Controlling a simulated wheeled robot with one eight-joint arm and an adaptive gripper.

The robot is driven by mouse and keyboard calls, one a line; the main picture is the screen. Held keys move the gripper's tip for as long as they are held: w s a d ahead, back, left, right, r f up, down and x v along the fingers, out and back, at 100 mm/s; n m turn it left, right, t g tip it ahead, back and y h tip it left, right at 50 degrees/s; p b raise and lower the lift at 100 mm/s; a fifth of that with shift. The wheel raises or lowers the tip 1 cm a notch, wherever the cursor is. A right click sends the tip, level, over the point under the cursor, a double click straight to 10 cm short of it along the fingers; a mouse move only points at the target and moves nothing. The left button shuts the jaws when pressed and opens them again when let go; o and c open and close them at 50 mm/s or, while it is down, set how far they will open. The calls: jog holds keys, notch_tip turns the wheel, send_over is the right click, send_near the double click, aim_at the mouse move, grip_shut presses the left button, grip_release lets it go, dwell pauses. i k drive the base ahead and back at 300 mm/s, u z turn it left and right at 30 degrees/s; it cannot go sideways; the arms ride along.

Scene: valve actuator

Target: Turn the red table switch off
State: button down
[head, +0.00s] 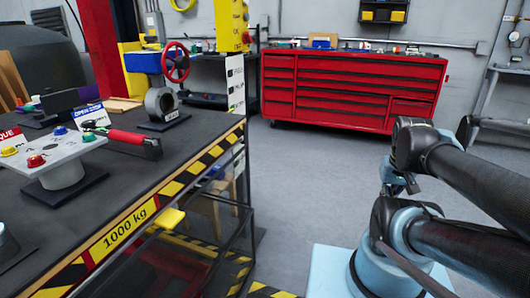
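On the workbench (215,120) at the left stands a pale sloped control box (72,152) on a dark foot. It carries a red button (36,161), a yellow button (8,151), a blue button (60,130) and a green button (89,137). Beside it, a red-handled lever (127,137) lies roughly level, its right end at a dark block. I cannot tell which red part is the switch, or its state. My arm (465,175) is at the right, well apart from the bench. I cannot make out my gripper's fingers.
A blue valve with a red handwheel (175,62) stands at the bench's far end. The bench edge has yellow-black stripes and a 1000 kg label. A red tool cabinet (350,90) stands at the back wall. The grey floor (310,165) between is clear.

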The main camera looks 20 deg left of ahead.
aim_at(247, 39)
jog(key=u, duration=1.25)
